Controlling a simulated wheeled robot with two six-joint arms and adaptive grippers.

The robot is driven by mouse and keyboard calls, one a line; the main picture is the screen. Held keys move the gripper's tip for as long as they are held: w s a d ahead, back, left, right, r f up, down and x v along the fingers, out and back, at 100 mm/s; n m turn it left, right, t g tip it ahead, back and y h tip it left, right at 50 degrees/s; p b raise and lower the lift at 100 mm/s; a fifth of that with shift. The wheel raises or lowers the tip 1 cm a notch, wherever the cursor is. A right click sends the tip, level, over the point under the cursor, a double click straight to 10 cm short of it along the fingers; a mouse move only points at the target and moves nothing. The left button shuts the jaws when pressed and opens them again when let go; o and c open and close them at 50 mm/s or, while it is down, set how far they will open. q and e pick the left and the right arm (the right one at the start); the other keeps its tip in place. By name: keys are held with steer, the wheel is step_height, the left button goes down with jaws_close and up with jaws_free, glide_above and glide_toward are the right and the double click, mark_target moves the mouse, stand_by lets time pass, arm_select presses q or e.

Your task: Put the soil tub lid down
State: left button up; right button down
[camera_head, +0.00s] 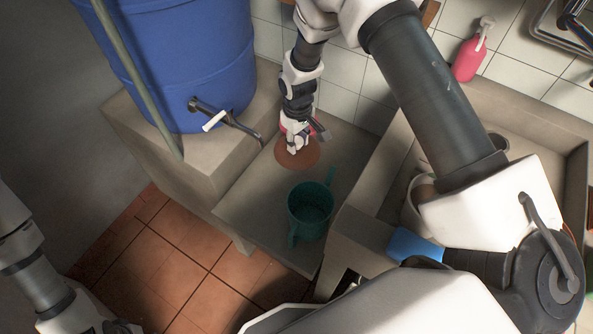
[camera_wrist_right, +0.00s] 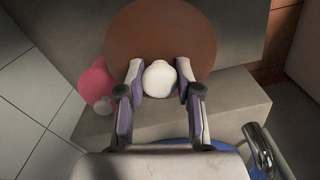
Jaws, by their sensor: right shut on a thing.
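The soil tub lid is a round brown disc (camera_head: 299,161) with a white knob (camera_wrist_right: 160,80), seen over the low grey ledge in the head view. In the right wrist view its brown face (camera_wrist_right: 160,28) spreads beyond the fingers. My right gripper (camera_head: 296,143) points down at it from above, its two fingers shut on the knob from both sides. I cannot tell whether the lid touches the ledge or hangs just over it. My left arm shows at the lower left of the head view, but its fingers are out of the picture.
A green pitcher (camera_head: 311,209) stands on the ledge in front of the lid. A blue barrel (camera_head: 190,65) with a tap (camera_head: 222,118) is at the left. A pink bottle (camera_wrist_right: 96,84) is close beside the lid. The sink (camera_head: 540,120) is at the right.

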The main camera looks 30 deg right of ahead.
mark_target(297, 153)
steer(key=f+b, duration=0.5)
steer(key=f, duration=0.1)
steer(key=shift+w, duration=0.2)
step_height(297, 153, down, 10)
steer(key=shift+b, duration=0.6)
steer(key=shift+f, duration=0.1)
steer(key=c, duration=0.8)
jaws_free()
steer(key=shift+r, duration=0.3)
step_height(297, 153, up, 12)
steer(key=shift+f+p, duration=0.15)
steer(key=shift+p, duration=0.5)
